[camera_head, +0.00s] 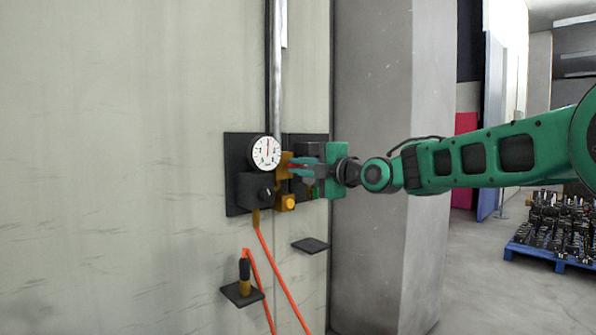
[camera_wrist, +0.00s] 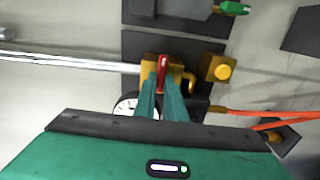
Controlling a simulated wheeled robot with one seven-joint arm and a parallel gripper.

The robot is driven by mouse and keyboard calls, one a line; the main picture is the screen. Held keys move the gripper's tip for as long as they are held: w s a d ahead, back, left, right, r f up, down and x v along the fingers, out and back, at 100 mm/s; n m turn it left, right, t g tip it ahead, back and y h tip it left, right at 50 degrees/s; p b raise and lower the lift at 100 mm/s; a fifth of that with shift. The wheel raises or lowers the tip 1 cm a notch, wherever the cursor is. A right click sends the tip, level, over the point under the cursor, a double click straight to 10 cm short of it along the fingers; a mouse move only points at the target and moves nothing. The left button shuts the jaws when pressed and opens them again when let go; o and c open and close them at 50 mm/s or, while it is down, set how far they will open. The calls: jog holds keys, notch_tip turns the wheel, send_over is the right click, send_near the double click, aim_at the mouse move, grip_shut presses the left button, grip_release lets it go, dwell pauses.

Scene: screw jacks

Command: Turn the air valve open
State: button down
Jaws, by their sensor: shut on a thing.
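The air valve has a brass body (camera_wrist: 150,66) on a dark wall plate, at the lower end of a shiny pipe; its brass also shows in the head view (camera_head: 282,165). A red handle (camera_wrist: 162,68) stands out from the valve. My gripper (camera_wrist: 162,88) is at the valve with its two green fingers closed on either side of the red handle. In the head view my gripper (camera_head: 297,165) reaches in from the right and hides most of the handle. The white dial gauge (camera_head: 265,153) is beside the valve, its needle pointing about straight up.
A brass block with a round yellow knob (camera_head: 290,203) sits just below the valve. An orange hose (camera_head: 272,258) hangs below the plate. Two small dark shelves, one left (camera_head: 235,296) and one right (camera_head: 310,246), jut out. A green-handled part (camera_wrist: 233,8) is nearby.

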jog(key=shift+f, duration=0.35)
jog(key=c, duration=1.8)
grip_release()
jog(key=shift+r, duration=0.1)
jog(key=shift+s+r, duration=0.1)
jog(key=shift+s+d, duration=0.2)
jog(key=v, duration=1)
